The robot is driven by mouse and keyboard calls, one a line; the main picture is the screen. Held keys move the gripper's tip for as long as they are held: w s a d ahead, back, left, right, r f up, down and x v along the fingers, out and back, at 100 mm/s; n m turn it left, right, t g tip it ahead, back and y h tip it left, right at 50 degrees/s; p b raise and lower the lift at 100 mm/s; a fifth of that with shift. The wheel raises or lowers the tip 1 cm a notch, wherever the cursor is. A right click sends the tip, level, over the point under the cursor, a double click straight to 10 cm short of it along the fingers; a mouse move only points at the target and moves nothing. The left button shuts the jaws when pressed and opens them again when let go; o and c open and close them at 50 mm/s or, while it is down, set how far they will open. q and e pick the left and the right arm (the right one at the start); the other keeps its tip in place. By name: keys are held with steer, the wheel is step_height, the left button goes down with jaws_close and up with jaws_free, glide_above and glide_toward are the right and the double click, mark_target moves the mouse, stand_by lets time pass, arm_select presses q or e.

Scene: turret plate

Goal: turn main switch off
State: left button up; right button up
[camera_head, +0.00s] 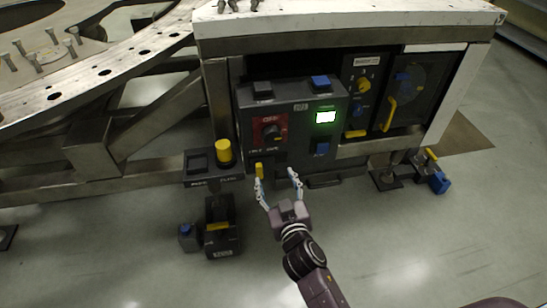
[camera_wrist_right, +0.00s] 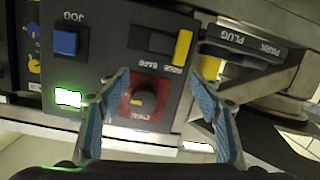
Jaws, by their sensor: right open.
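The main switch (camera_head: 269,131) is a dark rotary knob on a red plate marked OFF, on the front of a dark grey control box (camera_head: 300,105). In the wrist view the knob (camera_wrist_right: 146,101) shows on its red plate, with a small orange mark on it. My right gripper (camera_head: 277,177) is open and empty, in front of and below the switch in the head view. In the right wrist view its two blue-padded fingers (camera_wrist_right: 160,85) appear either side of the knob; no contact is visible. My left gripper is not in view.
The box has a lit green display (camera_head: 325,117), a blue button (camera_head: 321,149) and a yellow part (camera_head: 259,170) at its lower edge. A yellow knob (camera_head: 223,151) stands to its left. A panel with a yellow handle (camera_head: 389,114) is on the right. Floor in front is mostly clear.

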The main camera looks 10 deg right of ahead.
steer(key=t+b, duration=0.2)
glide_toward(273, 139)
steer(key=w, duration=0.1)
steer(key=h, duration=0.1)
steer(key=shift+m, duration=0.4)
steer(key=w, duration=0.8)
steer(key=shift+a, duration=0.2)
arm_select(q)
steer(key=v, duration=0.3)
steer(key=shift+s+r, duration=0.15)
arm_select(e)
steer(key=c, duration=1.2)
steer(key=shift+o, duration=0.2)
